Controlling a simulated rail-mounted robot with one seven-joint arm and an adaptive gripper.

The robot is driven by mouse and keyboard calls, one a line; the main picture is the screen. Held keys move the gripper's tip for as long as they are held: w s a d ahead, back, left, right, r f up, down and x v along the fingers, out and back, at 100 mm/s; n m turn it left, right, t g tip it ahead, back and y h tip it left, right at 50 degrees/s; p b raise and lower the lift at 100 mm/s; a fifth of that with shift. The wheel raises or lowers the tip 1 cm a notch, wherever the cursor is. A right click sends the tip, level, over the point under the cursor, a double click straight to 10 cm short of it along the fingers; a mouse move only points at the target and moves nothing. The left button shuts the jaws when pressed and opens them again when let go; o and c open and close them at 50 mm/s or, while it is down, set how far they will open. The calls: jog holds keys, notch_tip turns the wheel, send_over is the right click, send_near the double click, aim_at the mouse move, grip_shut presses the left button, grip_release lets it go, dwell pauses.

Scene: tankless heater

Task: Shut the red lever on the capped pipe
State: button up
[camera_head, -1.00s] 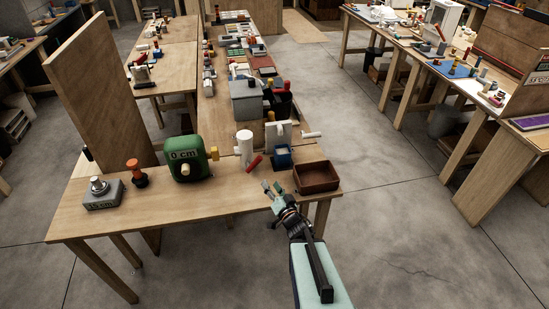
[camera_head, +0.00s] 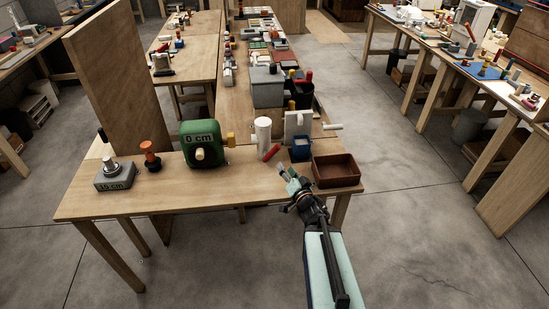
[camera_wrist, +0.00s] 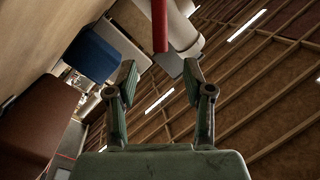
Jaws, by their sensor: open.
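The red lever (camera_head: 271,153) slants at the foot of the white capped pipe (camera_head: 263,131), which stands upright on the bench. In the wrist view the red lever (camera_wrist: 160,25) appears at the top, in front of the white pipe (camera_wrist: 184,32). My gripper (camera_head: 287,171) is in front of and slightly right of the lever, over the bench's front edge. Its two fingers (camera_wrist: 160,76) are spread apart with nothing between them. The lever lies beyond the fingertips, and I see no contact.
A blue container (camera_head: 301,147) and a brown tray (camera_head: 337,171) stand just right of my gripper. A white block with a side handle (camera_head: 299,123) is behind. A green "0 cm" unit (camera_head: 201,143) stands left. The bench front (camera_head: 220,187) is clear.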

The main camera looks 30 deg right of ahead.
aim_at(276, 152)
jog(key=w, duration=1.2)
jog(key=shift+d+p, duration=0.35)
grip_shut()
